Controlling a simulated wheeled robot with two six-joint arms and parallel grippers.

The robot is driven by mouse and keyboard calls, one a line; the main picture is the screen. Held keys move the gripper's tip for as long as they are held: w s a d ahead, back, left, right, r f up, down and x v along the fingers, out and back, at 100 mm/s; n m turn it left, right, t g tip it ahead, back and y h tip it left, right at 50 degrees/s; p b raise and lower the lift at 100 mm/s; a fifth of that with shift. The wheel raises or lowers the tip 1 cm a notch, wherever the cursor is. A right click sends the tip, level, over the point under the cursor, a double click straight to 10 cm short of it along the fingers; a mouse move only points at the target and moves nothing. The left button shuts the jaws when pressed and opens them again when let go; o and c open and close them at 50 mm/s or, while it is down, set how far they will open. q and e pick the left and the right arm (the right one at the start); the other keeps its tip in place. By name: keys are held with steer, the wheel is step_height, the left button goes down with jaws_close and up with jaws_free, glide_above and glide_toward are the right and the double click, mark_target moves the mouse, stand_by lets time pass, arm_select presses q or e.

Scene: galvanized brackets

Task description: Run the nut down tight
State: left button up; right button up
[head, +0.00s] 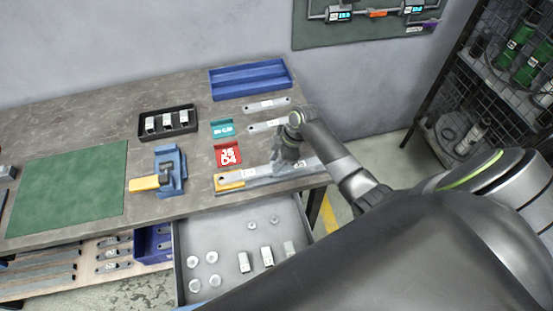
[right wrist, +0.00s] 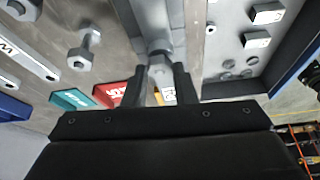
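A grey hex nut (right wrist: 161,73) shows between the fingers of my right gripper (right wrist: 160,80) in the right wrist view. A finger lies close against each side of it, and a grey bolt or rod shows beyond it. In the head view my right gripper (head: 284,163) points down over a flat metal bar (head: 262,176) with an orange-yellow piece (head: 231,179) at its left end, near the bench's front right edge. My gripper hides the nut there. Another bolt with a hex head (right wrist: 88,42) stands apart in the right wrist view. My left gripper is out of view.
A red labelled bin (head: 228,154) and a teal one (head: 222,129) stand left of the gripper. A blue clamp (head: 170,164) and black parts tray (head: 168,134) are farther left. An open drawer (head: 222,283) below holds loose parts. The green mat (head: 69,184) is clear.

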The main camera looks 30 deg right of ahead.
jaws_close()
